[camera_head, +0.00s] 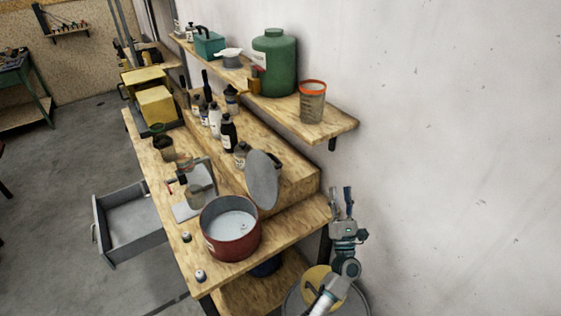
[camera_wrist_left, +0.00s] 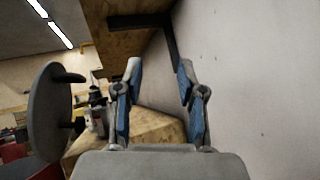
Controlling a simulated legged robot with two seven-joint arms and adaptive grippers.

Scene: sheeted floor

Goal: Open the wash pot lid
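The wash pot (camera_head: 225,247) is a round dark-red pot near the front end of the workbench. Its top is uncovered and a pale grey inside shows. The grey round lid (camera_head: 262,180) stands tilted up steeply at the pot's back right rim, its dark knob facing right. The lid also shows at the left of the left wrist view (camera_wrist_left: 46,112), with red below it. My left gripper (camera_head: 348,190) is right of the lid and pot, apart from both, near the wall. Its fingers are spread and empty in the left wrist view (camera_wrist_left: 158,72). My right gripper is not in view.
Several bottles (camera_head: 214,120) stand on the bench's raised step. A wall shelf (camera_head: 330,127) above holds a green jug (camera_head: 274,62) and an orange-rimmed cup (camera_head: 312,102). An open grey drawer (camera_head: 130,222) juts out left. Bare wall lies right of my gripper.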

